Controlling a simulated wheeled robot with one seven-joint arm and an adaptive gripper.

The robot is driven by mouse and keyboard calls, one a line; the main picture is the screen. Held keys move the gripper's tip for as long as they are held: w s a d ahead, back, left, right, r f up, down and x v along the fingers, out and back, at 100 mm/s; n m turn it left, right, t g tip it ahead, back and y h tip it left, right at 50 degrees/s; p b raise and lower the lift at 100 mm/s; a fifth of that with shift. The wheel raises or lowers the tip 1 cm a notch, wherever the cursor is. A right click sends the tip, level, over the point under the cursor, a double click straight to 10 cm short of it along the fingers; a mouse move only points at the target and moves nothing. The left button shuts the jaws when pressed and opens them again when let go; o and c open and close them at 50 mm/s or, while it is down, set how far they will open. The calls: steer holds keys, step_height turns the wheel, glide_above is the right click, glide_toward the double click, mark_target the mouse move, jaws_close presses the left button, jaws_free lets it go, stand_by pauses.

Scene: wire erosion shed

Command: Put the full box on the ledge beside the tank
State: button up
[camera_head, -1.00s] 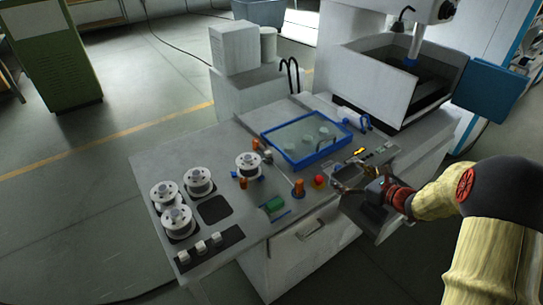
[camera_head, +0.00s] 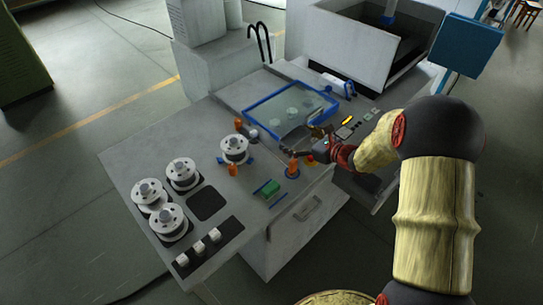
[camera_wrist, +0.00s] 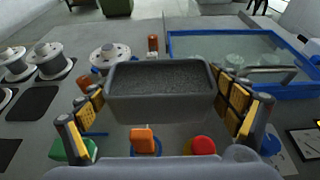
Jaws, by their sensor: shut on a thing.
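A grey open box (camera_wrist: 160,95) is filled nearly to its rim with dark granular stuff. My gripper (camera_wrist: 160,88) is shut on it from both sides, and yellow-padded fingers press its ends. The box looks roughly level and above the worktop. In the head view my gripper (camera_head: 308,146) is over the worktop near the front edge of a blue-framed glass-topped tray (camera_head: 262,108); the box is hard to make out there. The white-walled machine tank (camera_head: 340,50) stands at the back right. Flat grey ledge surface (camera_head: 235,97) lies beside the blue-framed tray.
Several white wire spools (camera_head: 182,172) stand on the left of the worktop. Orange pegs (camera_head: 292,167), a green block (camera_head: 268,187) and a red button (camera_wrist: 203,146) lie close under my gripper. A blue panel (camera_head: 466,45) juts out at the right. Bare worktop shows at the far left.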

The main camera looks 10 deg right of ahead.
steer(key=a+f, duration=0.2)
steer(key=a+f+b, duration=0.1)
steer(key=a+f, duration=0.1)
steer(key=a, duration=0.1)
steer(key=a+f, duration=0.2)
steer(key=shift+w+a+f, duration=0.15)
steer(key=shift+w+f, duration=0.2)
steer(key=shift+w, duration=0.05)
steer(key=shift+a+f+b, duration=0.1)
steer(key=shift+f+b, duration=0.35)
steer(key=shift+f, duration=1.25)
steer(key=o, duration=1.1)
steer(key=shift+f, duration=0.25)
steer(key=shift+o, duration=1.1)
steer(key=shift+r, duration=0.1)
